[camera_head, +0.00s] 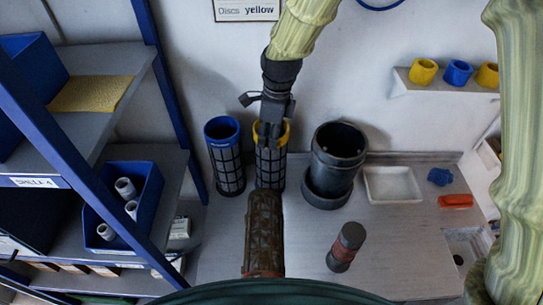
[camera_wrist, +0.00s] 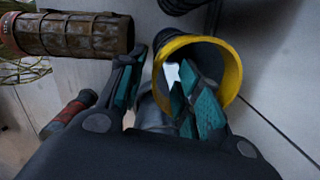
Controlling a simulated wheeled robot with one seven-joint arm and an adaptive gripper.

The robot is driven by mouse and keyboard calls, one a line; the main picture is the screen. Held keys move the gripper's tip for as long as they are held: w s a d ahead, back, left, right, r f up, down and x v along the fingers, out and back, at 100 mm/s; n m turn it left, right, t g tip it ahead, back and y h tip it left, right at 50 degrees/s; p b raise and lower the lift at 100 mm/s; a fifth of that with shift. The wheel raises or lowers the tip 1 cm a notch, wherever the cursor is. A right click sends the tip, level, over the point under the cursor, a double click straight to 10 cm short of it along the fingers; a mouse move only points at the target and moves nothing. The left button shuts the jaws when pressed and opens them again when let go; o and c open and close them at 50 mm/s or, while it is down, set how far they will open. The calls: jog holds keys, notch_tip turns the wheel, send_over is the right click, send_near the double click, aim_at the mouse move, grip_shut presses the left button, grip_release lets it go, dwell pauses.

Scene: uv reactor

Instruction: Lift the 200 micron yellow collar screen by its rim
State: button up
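The yellow collar screen (camera_head: 270,172) stands upright on the worktop by the back wall, a dark mesh cylinder with a yellow rim. No micron marking is readable on it. My gripper (camera_head: 272,132) points down at its top and hides part of the rim. In the wrist view the yellow collar (camera_wrist: 234,68) is seen from above. My gripper (camera_wrist: 160,74) straddles its rim, with one finger inside the collar and the other outside. The fingers are apart, and a gap shows between the outer finger and the rim.
A blue collar screen (camera_head: 225,165) stands close at the left; a black housing (camera_head: 337,160) stands at the right. A brown fouled screen (camera_head: 263,235) and a dark red-banded cylinder (camera_head: 345,247) are in front. A white tray (camera_head: 393,186) lies farther right. Blue-framed shelving (camera_head: 100,75) fills the left.

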aim_at(271, 159)
notch_tip(271, 159, down, 2)
jog(key=shift+a+f+p, duration=0.15)
jog(key=shift+p, duration=0.15)
jog(key=shift+f, duration=0.1)
